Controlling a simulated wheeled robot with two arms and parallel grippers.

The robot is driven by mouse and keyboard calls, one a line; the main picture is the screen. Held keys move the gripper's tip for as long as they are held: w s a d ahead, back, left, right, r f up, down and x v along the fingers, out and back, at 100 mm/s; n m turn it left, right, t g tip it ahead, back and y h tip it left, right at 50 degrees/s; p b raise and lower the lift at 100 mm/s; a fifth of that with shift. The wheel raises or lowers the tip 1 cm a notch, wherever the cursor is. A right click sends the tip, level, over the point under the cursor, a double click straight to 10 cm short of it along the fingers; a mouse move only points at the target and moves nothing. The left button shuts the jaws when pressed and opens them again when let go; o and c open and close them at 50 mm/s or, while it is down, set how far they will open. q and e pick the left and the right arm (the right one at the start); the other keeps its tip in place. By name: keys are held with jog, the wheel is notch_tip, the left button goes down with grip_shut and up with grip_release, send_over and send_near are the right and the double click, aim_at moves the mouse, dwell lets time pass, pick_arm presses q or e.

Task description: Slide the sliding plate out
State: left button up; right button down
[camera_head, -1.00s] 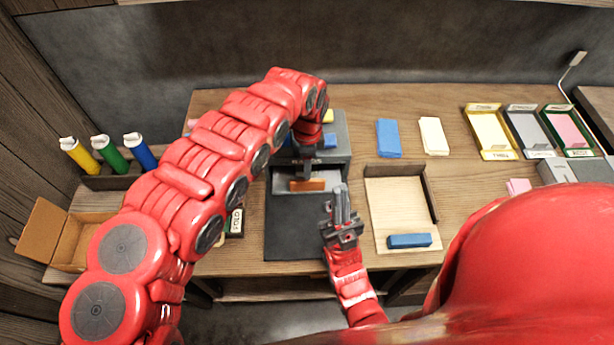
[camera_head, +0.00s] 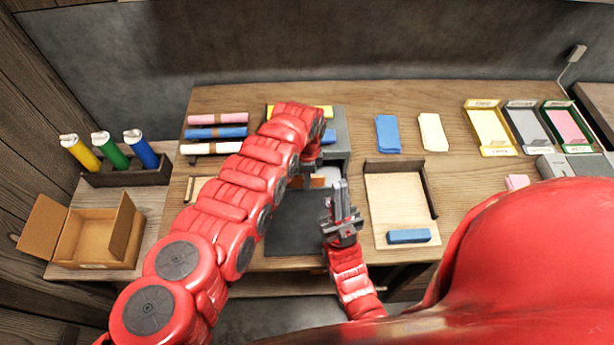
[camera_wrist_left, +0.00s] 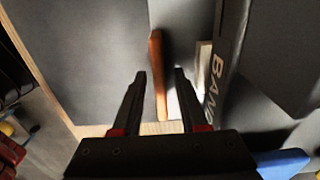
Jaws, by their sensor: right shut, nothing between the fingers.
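The press-like machine (camera_head: 341,139) is a dark grey box on the table. A flat dark plate (camera_head: 290,228) lies at its front; I cannot tell whether this is the sliding plate. An orange-brown bar (camera_head: 319,182) sits in the machine's front opening, partly hidden by my left arm. In the left wrist view the bar (camera_wrist_left: 157,76) appears between the fingers of my left gripper (camera_wrist_left: 161,74), which is open. I cannot tell whether the fingers reach down beside it. In the head view my left gripper is mostly hidden. My right gripper (camera_head: 339,190) is shut and empty, over the plate's right edge.
A wooden tray (camera_head: 398,205) with a blue block (camera_head: 408,236) stands right of the machine. Rolls (camera_head: 217,133) lie to the left. A cardboard box (camera_head: 98,240) and coloured bottles (camera_head: 112,153) stand further left. Blue (camera_head: 388,134) and cream (camera_head: 432,132) sheets lie at the back.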

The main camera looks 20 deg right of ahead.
pick_arm(q)
grip_shut()
dwell(1.2)
